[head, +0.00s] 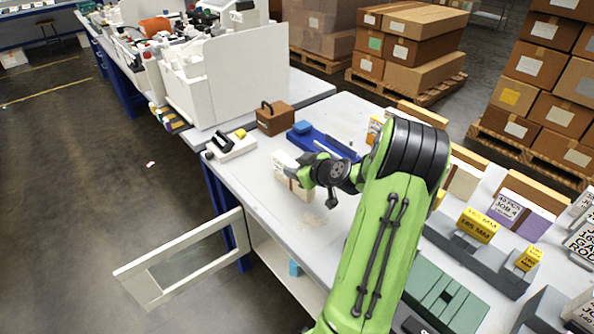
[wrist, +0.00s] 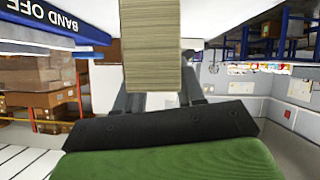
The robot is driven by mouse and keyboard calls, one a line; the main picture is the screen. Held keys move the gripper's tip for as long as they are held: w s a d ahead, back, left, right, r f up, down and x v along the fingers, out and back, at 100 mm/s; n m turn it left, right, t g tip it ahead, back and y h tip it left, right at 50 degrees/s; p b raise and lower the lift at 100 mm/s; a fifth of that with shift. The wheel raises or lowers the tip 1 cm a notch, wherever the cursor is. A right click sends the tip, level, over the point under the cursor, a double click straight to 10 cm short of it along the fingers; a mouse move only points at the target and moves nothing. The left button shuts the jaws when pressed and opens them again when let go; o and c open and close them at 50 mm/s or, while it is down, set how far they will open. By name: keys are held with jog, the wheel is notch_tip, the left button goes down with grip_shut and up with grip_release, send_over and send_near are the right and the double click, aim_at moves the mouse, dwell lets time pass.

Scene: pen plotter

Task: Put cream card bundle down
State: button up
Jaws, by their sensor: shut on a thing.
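The cream card bundle (wrist: 151,45) stands out as a stack of pale sheet edges in the middle of the wrist view. My gripper (wrist: 152,100) is shut on it, with one dark finger on each side. In the head view the bundle (head: 285,163) shows as a pale block at the end of my green arm, over the near left part of the white table (head: 250,188). My gripper (head: 308,172) partly covers it there. I cannot tell whether its underside touches the table.
A blue device (head: 325,143) and a brown box with a handle (head: 274,118) stand behind the bundle. A white tool with a yellow part (head: 232,147) lies at the left corner. Labelled bundles and holders (head: 478,226) line the right. An open framed panel (head: 178,262) juts out in front.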

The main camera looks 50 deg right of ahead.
jog(key=o, duration=1.2)
jog(key=shift+s, duration=0.1)
jog(key=p+v, duration=0.1)
jog(key=v, duration=0.6)
jog(key=a+r+n+g+y, duration=0.1)
jog(key=a+r+g, duration=0.15)
jog(key=a, duration=0.85)
jog(key=a+r+n+g+y, duration=0.1)
jog(key=a+r+g+y, duration=0.15)
jog(key=a, duration=0.85)
jog(key=s+a+r+m, duration=0.1)
jog(key=s+a, duration=0.2)
jog(key=s, duration=0.2)
jog(key=s+a+r+g+h, duration=0.1)
jog(key=s+a, duration=0.3)
jog(key=s, duration=0.1)
jog(key=s+a+r+m, duration=0.1)
jog(key=s+a+r, duration=0.1)
jog(key=s, duration=0.3)
jog(key=shift+s+a+m+g+h, duration=0.2)
jog(key=shift+a+m+g+h, duration=0.1)
jog(key=shift+a, duration=0.45)
